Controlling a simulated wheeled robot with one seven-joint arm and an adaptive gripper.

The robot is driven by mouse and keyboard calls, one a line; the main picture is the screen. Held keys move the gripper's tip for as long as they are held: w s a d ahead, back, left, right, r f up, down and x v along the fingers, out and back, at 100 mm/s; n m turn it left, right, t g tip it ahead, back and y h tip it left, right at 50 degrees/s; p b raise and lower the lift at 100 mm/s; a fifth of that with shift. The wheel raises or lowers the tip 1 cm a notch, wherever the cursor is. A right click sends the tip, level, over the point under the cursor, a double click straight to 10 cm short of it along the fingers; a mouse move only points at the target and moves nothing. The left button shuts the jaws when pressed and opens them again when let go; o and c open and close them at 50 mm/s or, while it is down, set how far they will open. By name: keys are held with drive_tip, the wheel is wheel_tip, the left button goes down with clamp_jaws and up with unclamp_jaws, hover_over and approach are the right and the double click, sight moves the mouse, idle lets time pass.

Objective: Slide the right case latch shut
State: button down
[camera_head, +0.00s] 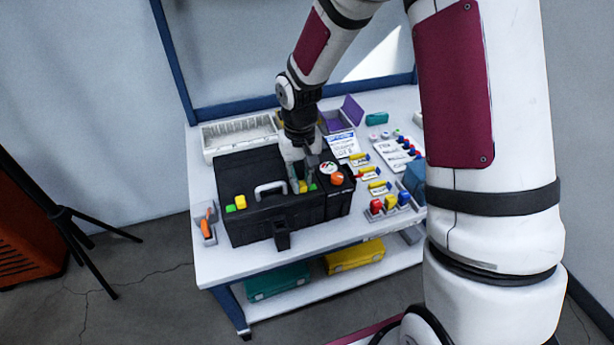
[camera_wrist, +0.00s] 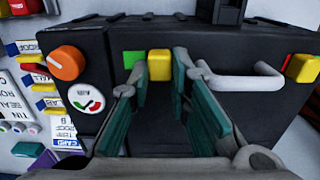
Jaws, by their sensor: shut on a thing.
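The black case (camera_head: 262,180) stands closed on the white table. It also shows in the wrist view (camera_wrist: 235,120). The right latch's yellow slider (camera_head: 303,187) is beside the orange knob, and my gripper (camera_head: 300,178) reaches down to it from above. In the wrist view, the yellow slider (camera_wrist: 159,63) is between the teal fingertips of my gripper (camera_wrist: 160,76), which are closed on it. A green patch (camera_wrist: 133,59) shows beside the slider. The left latch's yellow slider (camera_head: 240,202) is apart from my gripper, with a green patch (camera_head: 230,208) beside it.
The case's grey handle (camera_wrist: 240,80) is close beside one finger. An orange knob (camera_wrist: 67,63) and a round gauge (camera_wrist: 89,103) are on the other side. A white bin (camera_head: 230,148), papers and small coloured parts crowd the table around the case.

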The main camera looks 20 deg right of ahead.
drive_tip(key=shift+a, duration=0.25)
drive_tip(key=c, duration=1.5)
unclamp_jaws()
